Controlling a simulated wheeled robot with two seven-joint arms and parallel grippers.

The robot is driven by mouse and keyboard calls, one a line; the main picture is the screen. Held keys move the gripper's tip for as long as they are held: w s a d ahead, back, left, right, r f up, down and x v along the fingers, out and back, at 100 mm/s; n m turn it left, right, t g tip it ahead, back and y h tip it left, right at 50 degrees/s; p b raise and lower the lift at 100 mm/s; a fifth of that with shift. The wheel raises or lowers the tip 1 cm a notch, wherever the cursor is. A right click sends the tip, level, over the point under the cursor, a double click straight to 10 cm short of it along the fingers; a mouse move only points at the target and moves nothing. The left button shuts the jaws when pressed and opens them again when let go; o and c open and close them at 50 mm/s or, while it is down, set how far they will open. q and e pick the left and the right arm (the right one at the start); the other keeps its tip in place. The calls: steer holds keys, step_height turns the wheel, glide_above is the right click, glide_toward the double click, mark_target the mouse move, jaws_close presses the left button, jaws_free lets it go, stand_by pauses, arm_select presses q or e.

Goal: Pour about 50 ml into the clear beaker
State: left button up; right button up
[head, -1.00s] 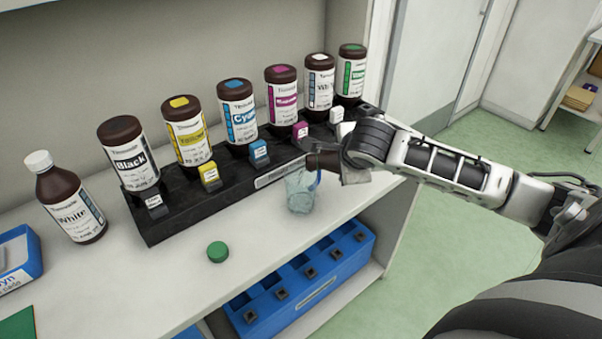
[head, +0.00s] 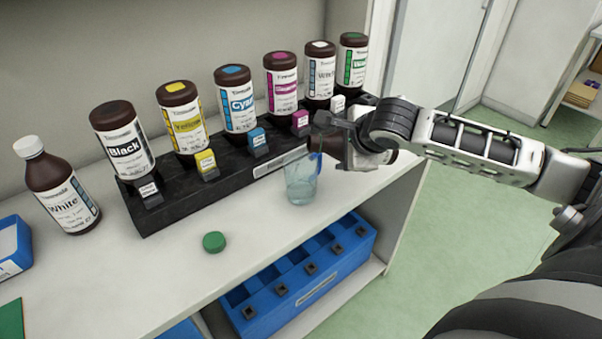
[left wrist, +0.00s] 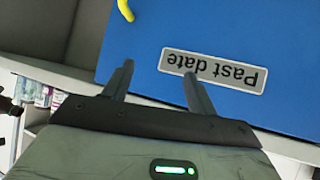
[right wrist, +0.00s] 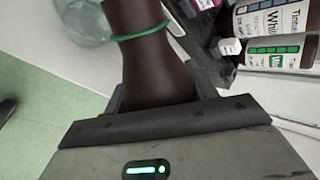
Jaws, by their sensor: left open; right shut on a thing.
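The clear beaker (head: 299,188) stands on the shelf in front of the black rack, with a little pale bluish liquid low inside. It also shows at the top left of the right wrist view (right wrist: 78,22). My right gripper (right wrist: 155,95) is shut on a brown bottle (right wrist: 148,58) with a green ring around its neck. In the head view the bottle is beside and above the beaker's right rim, partly hidden by the gripper; its mouth is out of the right wrist view. My left gripper (left wrist: 160,80) is open and empty, before a blue panel marked "Past date" (left wrist: 213,71).
The black rack (head: 190,205) holds several brown ink bottles with coloured tags. A white-capped bottle (head: 58,188) stands left. A green cap (head: 214,242) lies on the shelf left of the beaker. A blue slotted crate (head: 258,308) sits below.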

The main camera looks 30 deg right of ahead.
steer(key=shift+s+d+f, duration=0.15)
steer(key=shift+d+f, duration=0.05)
steer(key=shift+f, duration=0.5)
steer(key=shift+r+y, duration=0.2)
steer(key=shift+y, duration=0.1)
arm_select(q)
steer(key=shift+d+f+b, duration=0.15)
steer(key=shift+f+b, duration=0.15)
steer(key=shift+f, duration=0.25)
arm_select(e)
steer(key=shift+f+t, duration=0.15)
steer(key=shift+t, duration=0.15)
arm_select(q)
steer(key=shift+r, duration=0.1)
arm_select(e)
steer(key=shift+m, duration=0.3)
steer(key=shift+y, duration=0.3)
